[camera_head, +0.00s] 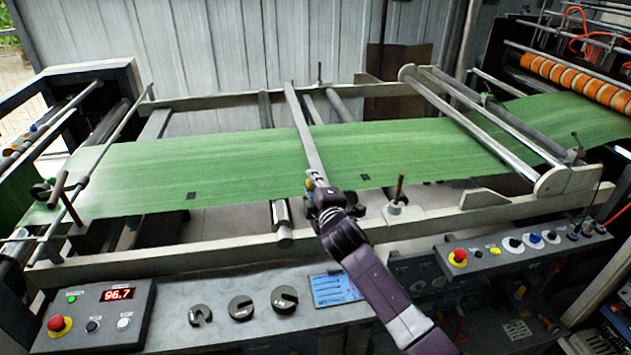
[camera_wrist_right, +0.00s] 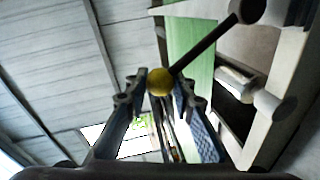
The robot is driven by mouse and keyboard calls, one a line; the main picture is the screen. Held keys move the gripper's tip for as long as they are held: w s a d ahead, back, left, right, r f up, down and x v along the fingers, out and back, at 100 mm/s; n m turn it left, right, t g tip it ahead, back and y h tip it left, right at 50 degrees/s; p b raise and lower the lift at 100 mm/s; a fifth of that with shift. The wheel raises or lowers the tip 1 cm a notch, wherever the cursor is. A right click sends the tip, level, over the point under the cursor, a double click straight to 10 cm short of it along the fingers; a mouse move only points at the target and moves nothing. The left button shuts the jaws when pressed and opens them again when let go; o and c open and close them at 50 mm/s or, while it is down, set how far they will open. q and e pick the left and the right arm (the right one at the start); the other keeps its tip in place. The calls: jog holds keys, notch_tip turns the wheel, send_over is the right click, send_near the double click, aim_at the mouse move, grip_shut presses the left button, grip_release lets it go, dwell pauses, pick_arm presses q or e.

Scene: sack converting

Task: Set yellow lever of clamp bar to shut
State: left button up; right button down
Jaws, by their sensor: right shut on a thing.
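The clamp bar (camera_head: 303,130) is a grey metal bar lying across the green sack web (camera_head: 230,160). My right gripper (camera_head: 318,192) is at the bar's near end, and a bit of yellow shows there beside its fingers. In the right wrist view, the round yellow knob (camera_wrist_right: 160,82) of the lever sits between the two fingers of my right gripper (camera_wrist_right: 160,95), which are shut on it. A dark rod (camera_wrist_right: 205,47) runs from the knob up to the right. The lever's pivot is hard to make out in the head view. My left gripper is not in view.
A pale frame rail (camera_head: 160,254) runs below the web. An upright brown-tipped pin (camera_head: 399,190) stands right of my gripper. A control box with a red display (camera_head: 118,293) is at the lower left, and a button panel (camera_head: 520,245) is at the right.

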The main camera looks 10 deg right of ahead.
dwell(0.4)
jog(key=c, duration=1.7)
grip_release()
jog(key=shift+f, duration=0.1)
jog(key=shift+o, duration=0.2)
jog(key=shift+s, duration=0.1)
jog(key=s+d+r, duration=0.1)
jog(key=s+r, duration=0.1)
jog(key=s, duration=0.9)
jog(key=shift+s+d, duration=0.2)
jog(key=shift+s, duration=0.05)
jog(key=shift+r, duration=0.1)
